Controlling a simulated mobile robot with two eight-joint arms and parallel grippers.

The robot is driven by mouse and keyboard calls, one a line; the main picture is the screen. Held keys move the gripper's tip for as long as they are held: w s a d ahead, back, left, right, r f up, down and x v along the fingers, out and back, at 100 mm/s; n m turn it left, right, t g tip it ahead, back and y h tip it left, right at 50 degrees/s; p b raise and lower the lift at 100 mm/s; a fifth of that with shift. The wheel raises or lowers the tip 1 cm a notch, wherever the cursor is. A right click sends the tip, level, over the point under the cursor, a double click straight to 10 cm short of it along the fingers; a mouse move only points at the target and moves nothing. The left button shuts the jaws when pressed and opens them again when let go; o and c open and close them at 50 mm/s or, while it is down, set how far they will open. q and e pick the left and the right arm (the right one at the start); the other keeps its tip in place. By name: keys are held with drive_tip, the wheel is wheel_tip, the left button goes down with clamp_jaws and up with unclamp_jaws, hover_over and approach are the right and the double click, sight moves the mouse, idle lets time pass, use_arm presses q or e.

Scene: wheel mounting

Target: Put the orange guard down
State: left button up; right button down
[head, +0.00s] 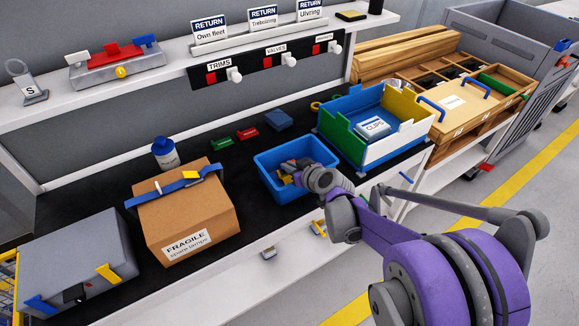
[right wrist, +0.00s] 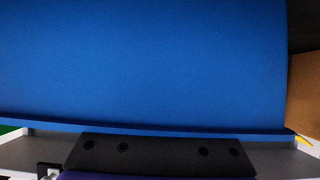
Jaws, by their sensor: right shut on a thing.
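My right gripper (head: 292,174) reaches down into the blue bin (head: 262,176) on the black bench mat. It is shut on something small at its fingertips. A small orange-yellow piece (head: 286,179) shows there; it is the only sign of the orange guard, and its shape is mostly hidden by the gripper. I cannot tell whether it touches the bin floor. In the right wrist view the bin's blue surface (right wrist: 150,65) fills most of the picture, and the fingertips and guard do not show. My left gripper is not in view.
A cardboard box (head: 185,215) with a blue strap stands left of the bin, near a blue-capped bottle (head: 165,153). A blue, white, green and yellow crate (head: 345,110) stands close on the right. Small red and green pieces lie behind. A shelf (head: 150,85) overhangs the back.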

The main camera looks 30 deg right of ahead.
drive_tip(key=c, duration=0.9)
unclamp_jaws()
drive_tip(key=shift+c, duration=0.2)
drive_tip(key=shift+s+r, duration=0.15)
drive_tip(key=a+p+v, duration=0.1)
drive_tip(key=p+v, duration=0.1)
drive_tip(key=v, duration=0.9)
drive_tip(key=s+a+f+g, duration=0.2)
drive_tip(key=s+a, duration=0.1)
drive_tip(key=s, duration=0.4)
drive_tip(key=s+a+f+g, duration=0.2)
drive_tip(key=s+a, duration=0.2)
drive_tip(key=s, duration=0.2)
drive_tip(key=s+a+f+m+g+h, duration=0.1)
drive_tip(key=s+a+f+g, duration=0.2)
drive_tip(key=s, duration=0.4)
drive_tip(key=shift+s+a, duration=0.3)
drive_tip(key=shift+a, duration=0.1)
